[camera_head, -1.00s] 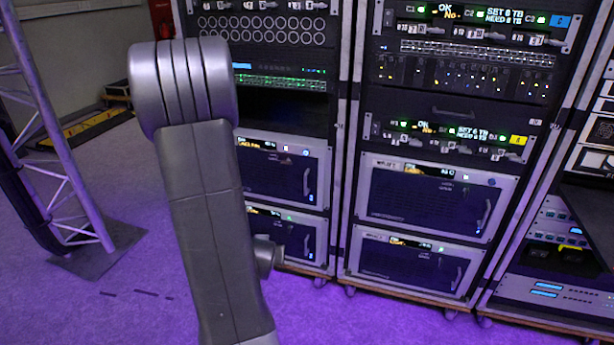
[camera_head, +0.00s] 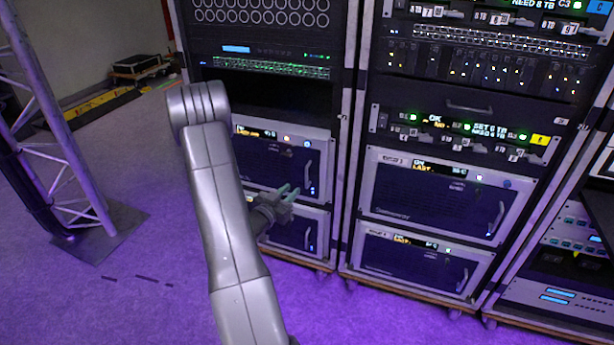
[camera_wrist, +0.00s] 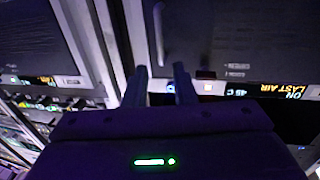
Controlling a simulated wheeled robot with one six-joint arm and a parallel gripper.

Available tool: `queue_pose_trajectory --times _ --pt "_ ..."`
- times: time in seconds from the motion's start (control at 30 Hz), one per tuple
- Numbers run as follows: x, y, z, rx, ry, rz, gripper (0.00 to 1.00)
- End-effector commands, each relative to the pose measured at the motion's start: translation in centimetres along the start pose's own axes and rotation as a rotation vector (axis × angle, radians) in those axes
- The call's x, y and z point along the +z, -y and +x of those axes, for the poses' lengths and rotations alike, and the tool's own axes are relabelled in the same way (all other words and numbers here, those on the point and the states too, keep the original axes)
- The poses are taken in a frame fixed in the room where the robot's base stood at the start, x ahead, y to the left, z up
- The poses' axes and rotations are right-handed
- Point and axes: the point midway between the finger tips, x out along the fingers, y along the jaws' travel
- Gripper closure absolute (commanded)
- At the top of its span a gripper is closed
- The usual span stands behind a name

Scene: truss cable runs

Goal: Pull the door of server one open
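Two dark-doored servers sit low in the left rack. The upper server door (camera_head: 272,165) is shut, with a curved handle (camera_head: 308,182) at its right side. The lower server door (camera_head: 290,235) is also shut and partly hidden by my gripper. I cannot read which is server one. My gripper (camera_head: 289,191) is open and empty in front of these servers, left of the handles. The wrist view is upside down; both fingers (camera_wrist: 159,85) show apart, pointing toward a server front with a handle (camera_wrist: 159,35) beyond them, not between them.
The right rack holds two similar servers (camera_head: 430,205) with handles and a control panel (camera_head: 460,130) above. A truss tower (camera_head: 60,140) stands at the left on its base plate. Purple floor (camera_head: 140,270) is clear in front of the racks.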

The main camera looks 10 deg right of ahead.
Motion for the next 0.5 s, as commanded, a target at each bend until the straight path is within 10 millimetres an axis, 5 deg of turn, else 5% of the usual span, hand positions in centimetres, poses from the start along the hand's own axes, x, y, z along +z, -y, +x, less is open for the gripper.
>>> queue_pose_trajectory --times 0.2,0.5 --pt "0.1 -0.1 5.0 0.003 -0.002 0.002 0.76" --pt "0.1 0.0 9.3 0.0 0.0 0.001 0.76"
